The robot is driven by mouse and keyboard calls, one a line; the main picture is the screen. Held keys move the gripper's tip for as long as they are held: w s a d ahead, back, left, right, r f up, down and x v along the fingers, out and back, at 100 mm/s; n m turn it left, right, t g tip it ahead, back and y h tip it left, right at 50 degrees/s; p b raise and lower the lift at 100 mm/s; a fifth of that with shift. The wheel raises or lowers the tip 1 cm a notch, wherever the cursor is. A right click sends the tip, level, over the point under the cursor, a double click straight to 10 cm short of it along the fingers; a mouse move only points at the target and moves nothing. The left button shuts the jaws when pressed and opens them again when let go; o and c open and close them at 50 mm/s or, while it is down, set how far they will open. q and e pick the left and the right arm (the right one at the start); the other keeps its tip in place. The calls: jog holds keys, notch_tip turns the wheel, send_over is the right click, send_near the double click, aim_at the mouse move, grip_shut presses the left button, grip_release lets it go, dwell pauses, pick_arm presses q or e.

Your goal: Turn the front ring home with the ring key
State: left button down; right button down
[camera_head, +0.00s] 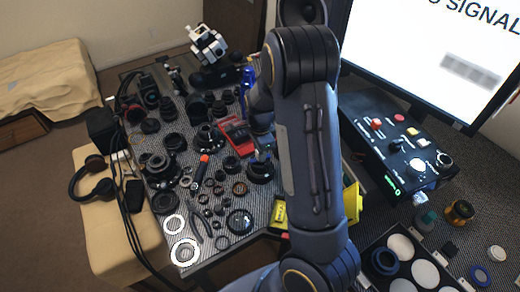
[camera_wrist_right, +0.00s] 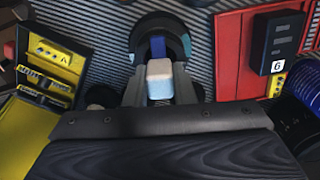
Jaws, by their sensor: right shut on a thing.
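My right gripper (camera_head: 263,150) points down over a dark round lens part (camera_head: 260,173) near the middle of the mat. In the right wrist view the gripper (camera_wrist_right: 160,88) is shut on a small tool with a pale white and light-blue block (camera_wrist_right: 160,76), which looks like the ring key. A dark blue piece (camera_wrist_right: 158,46) shows just beyond the block, inside the dark ring of the lens part (camera_wrist_right: 140,32). Whether the key touches or sits in the front ring is hidden by the block and fingers. My left gripper is not in view.
A red case (camera_head: 237,137) stands close beside the lens part, and a yellow case (camera_head: 352,202) lies to its right, partly behind my arm. Loose rings and lens parts crowd the striped mat (camera_head: 205,262). A black control box (camera_head: 385,140) stands at right.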

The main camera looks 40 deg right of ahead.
jog(key=shift+r+p, duration=1.45)
jog(key=shift+r, duration=0.05)
